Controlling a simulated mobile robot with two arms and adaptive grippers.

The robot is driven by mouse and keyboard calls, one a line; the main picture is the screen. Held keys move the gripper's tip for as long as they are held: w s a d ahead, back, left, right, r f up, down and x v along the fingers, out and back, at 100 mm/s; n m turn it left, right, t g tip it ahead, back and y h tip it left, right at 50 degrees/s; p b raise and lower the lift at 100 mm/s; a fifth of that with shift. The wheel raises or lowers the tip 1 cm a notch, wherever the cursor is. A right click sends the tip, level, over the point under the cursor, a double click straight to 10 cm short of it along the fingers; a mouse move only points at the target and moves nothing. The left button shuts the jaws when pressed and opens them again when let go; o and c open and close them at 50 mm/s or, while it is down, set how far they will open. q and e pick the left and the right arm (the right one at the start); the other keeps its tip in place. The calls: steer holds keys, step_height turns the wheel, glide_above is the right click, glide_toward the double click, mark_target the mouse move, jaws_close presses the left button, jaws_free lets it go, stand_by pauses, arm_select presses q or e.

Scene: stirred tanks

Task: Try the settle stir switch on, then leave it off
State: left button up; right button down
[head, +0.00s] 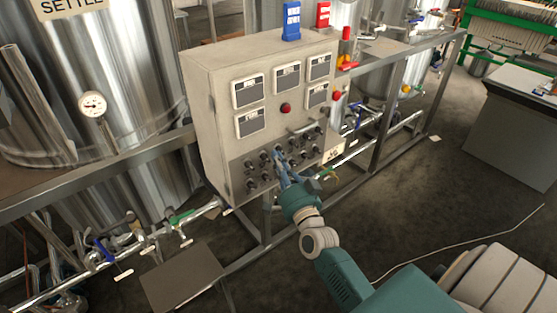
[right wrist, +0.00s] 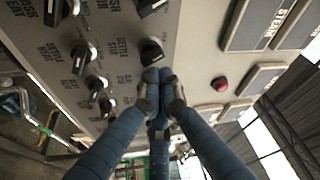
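A grey control box (head: 225,135) carries rows of small black rotary switches on its lower front. My right gripper (head: 281,158) is at the upper part of these switches, with its blue fingers pointing at the panel. In the right wrist view its fingertips (right wrist: 159,76) are drawn together, with nothing seen between them. The knob's setting is unclear. My left gripper is not in view.
Other knobs (right wrist: 84,56) sit close by on the panel. A red button (right wrist: 219,84) and framed displays (right wrist: 264,78) are above the switches. A steel tank marked SETTLE (head: 140,60) stands left. Pipes with valves (head: 176,216) run low in front. Open floor lies right.

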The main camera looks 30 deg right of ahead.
steer(key=shift+a+f+m, duration=0.15)
steer(key=shift+m, duration=0.25)
